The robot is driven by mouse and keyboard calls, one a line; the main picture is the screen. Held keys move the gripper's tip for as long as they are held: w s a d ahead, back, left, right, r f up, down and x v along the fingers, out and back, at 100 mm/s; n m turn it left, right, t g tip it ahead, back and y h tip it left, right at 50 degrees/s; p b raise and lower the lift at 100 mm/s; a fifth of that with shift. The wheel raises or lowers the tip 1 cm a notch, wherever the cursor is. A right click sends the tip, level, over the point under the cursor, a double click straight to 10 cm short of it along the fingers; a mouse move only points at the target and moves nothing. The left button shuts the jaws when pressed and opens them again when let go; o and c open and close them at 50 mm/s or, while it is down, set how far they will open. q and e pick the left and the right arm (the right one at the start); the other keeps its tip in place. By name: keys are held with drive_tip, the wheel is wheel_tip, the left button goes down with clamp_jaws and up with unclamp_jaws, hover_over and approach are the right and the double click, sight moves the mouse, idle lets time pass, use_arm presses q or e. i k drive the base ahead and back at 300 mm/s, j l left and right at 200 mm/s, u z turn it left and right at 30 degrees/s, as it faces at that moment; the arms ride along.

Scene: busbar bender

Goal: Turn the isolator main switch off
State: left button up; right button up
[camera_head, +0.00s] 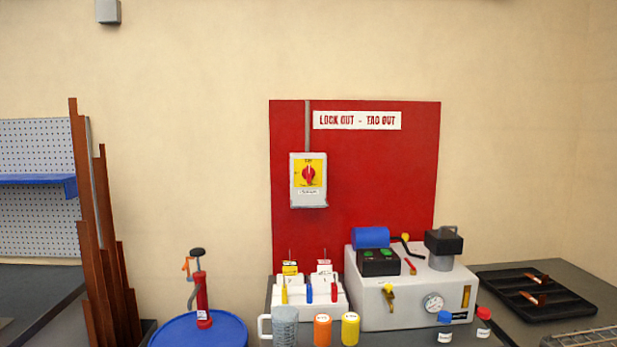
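The isolator main switch (309,174) is a red rotary knob on a yellow plate. It sits on the front of a light grey box (309,201) fixed to the red lock out – tag out board (385,190) on the wall. The red handle looks roughly upright, but the position lettering is too small to read surely. A grey conduit (307,125) runs up from the box. Nothing covers the switch. Neither of my grippers shows in the head view.
Below the board stand a white rack (318,302) with tags, a grey machine (371,312) with a gauge, a jug (285,328) and small bottles. A blue drum (228,332) with a red pump is at left. A black tray (568,295) lies right. The wall around the switch is clear.

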sight(307, 172)
drive_tip(key=i+j+z, duration=0.45)
drive_tip(key=i+j, duration=0.45)
drive_tip(key=i, duration=0.15)
